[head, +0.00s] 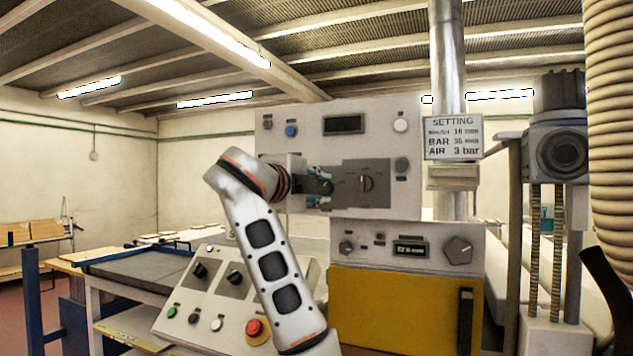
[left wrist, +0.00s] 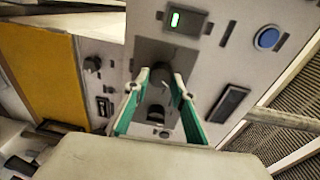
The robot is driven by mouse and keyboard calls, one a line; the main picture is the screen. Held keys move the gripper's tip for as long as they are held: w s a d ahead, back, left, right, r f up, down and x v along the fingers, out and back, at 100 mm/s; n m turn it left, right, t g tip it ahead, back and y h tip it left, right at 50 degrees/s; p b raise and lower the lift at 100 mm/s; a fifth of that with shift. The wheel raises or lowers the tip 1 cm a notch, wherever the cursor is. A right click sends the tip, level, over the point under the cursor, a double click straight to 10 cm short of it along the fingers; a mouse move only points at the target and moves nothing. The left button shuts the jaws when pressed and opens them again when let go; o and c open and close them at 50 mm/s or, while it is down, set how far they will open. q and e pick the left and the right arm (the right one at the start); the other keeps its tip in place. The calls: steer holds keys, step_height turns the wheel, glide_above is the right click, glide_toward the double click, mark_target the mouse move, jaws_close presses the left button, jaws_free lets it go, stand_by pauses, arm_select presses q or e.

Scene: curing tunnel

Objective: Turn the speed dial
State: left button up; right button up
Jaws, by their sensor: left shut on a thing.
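My left gripper (head: 320,187) reaches in from the left to the upper white control panel (head: 385,120). In the left wrist view its two green-backed fingers (left wrist: 160,85) are closed around a dark round knob (left wrist: 157,93) on a dark grey plate (left wrist: 155,50). The fingers mostly hide this knob in the head view. No label on the knobs is readable, so I cannot tell which is the speed dial. My right gripper is out of view.
A blue button (head: 291,131), a dark display (head: 343,125) and a white button (head: 400,125) sit above. A lower panel with a dial (head: 458,250) and a sloped console with a red stop button (head: 255,327) lie below. A setting sign (head: 454,138) hangs at right.

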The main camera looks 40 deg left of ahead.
arm_select(q)
steer(key=m+p, duration=0.1)
steer(key=m, duration=0.3)
steer(key=shift+r, duration=0.1)
steer(key=shift+m+g+p, duration=0.3)
steer(key=shift+m+p, duration=0.2)
steer(key=shift+m, duration=0.4)
steer(key=shift+m+y, duration=0.4)
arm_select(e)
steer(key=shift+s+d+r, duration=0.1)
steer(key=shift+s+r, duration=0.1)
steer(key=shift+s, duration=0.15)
arm_select(q)
steer(key=o, duration=1.1)
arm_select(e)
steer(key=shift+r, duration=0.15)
arm_select(q)
steer(key=v, duration=1.2)
